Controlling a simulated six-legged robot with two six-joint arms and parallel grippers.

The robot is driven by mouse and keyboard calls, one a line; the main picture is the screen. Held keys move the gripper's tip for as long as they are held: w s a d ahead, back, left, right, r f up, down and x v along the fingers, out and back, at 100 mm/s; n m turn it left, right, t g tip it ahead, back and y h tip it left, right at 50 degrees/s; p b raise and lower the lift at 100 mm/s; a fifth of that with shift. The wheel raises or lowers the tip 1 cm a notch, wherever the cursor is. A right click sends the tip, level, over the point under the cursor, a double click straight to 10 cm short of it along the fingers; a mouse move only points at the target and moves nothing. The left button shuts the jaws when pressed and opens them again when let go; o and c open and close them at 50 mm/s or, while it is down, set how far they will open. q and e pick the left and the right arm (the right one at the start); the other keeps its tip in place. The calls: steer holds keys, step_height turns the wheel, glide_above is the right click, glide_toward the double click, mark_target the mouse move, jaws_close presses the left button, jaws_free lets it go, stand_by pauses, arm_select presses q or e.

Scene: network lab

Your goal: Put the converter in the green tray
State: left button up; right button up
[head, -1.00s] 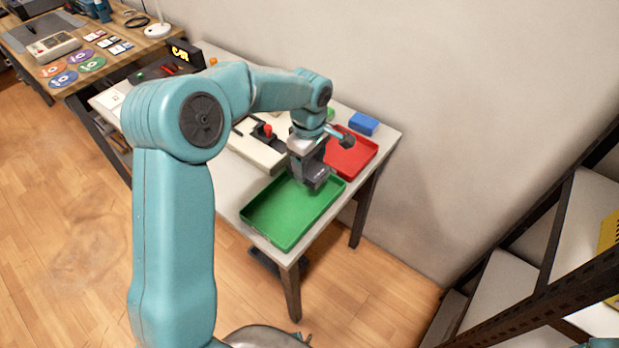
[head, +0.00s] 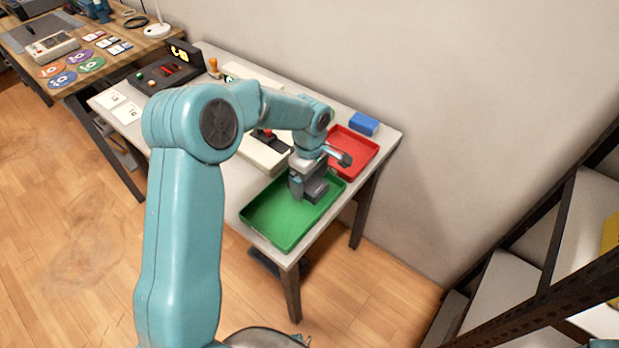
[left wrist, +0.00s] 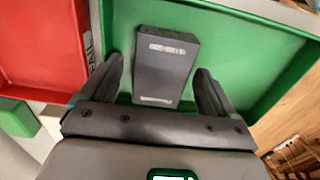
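The converter, a dark grey box (left wrist: 164,66), lies in the green tray (left wrist: 231,40) in the left wrist view. It sits between the fingers of my left gripper (left wrist: 159,66), with green showing on both sides, so the fingers are apart from it and open. In the head view the left gripper (head: 306,194) is low over the back right part of the green tray (head: 277,224). The converter (head: 317,188) shows there as a dark shape beside the fingers, partly hidden. My right gripper is not in view.
A red tray (head: 353,152) adjoins the green tray, with a blue box (head: 364,124) behind it. A dark device (head: 165,74) and white cards (head: 125,112) stand farther left on the white table (head: 232,180). A shelf rack (head: 525,262) is at the right.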

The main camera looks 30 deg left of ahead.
mark_target(310, 182)
arm_select(q)
steer(key=shift+s+r, duration=0.1)
steer(key=shift+r, duration=0.15)
step_height(310, 182, up, 12)
steer(key=shift+p, duration=0.4)
stand_by(0.5)
